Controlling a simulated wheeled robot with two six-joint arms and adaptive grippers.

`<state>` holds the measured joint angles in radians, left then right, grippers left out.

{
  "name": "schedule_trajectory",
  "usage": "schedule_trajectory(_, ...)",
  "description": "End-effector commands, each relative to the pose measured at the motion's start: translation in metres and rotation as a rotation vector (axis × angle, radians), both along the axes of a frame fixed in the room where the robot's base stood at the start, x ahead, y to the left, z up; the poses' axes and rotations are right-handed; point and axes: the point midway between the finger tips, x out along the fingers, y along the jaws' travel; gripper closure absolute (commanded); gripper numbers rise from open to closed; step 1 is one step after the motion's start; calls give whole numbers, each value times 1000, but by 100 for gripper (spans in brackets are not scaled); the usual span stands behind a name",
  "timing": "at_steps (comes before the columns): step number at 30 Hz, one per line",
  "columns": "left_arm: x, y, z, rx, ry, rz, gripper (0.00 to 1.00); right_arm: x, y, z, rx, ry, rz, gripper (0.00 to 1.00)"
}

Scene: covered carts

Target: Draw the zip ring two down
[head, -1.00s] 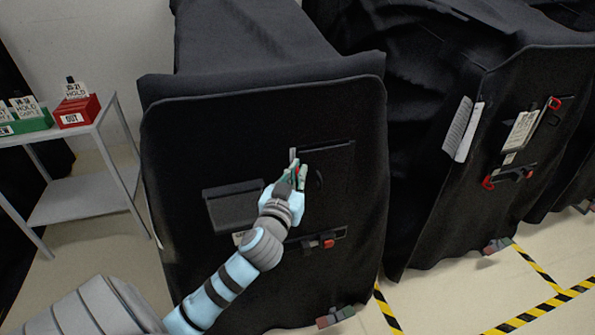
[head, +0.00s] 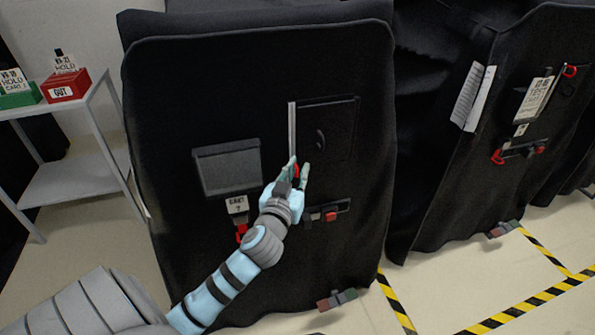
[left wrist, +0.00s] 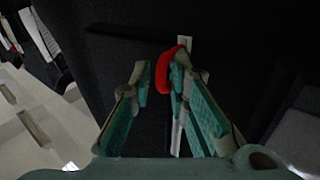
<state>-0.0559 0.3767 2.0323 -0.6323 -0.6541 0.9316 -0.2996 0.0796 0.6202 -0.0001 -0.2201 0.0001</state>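A black cover hangs over the front cart (head: 350,75), with an upright pale zip strip (head: 292,125) left of a framed flap (head: 327,128). The red zip ring (head: 296,171) is at the low end of the pale strip. My left gripper (head: 298,170) is at the ring. In the left wrist view the red ring (left wrist: 162,72) lies between the fingers, against the right-hand fingertip. The fingers stand apart, with a gap to the other fingertip. Whether a finger passes through the ring is hard to tell. My right gripper is not in view.
A grey pocket (head: 228,168) and a cart card (head: 237,205) are left of the zip; a red-orange latch (head: 331,216) is below right. Another covered cart (head: 445,165) stands right. A shelf with a red box (head: 66,88) stands left. Striped tape (head: 530,301) marks the floor.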

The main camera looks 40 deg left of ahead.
Motion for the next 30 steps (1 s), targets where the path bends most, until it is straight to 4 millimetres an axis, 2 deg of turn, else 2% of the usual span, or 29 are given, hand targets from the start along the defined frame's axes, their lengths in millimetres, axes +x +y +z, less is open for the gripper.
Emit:
schedule_trajectory(4,-2,-1,0,0,1,0,84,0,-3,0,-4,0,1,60)
schedule_trajectory(7,-14,-6,-1,-1,2,-1,84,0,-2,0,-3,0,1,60)
schedule_trajectory(15,-81,-32,-2,-3,4,0,84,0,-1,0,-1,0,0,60)
schedule_trajectory(19,-104,-42,-1,-2,2,0,84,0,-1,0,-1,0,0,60)
schedule_trajectory(23,-112,-45,0,0,1,0,84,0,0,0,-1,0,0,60)
schedule_trajectory(30,-112,-45,0,0,0,0,84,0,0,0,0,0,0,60)
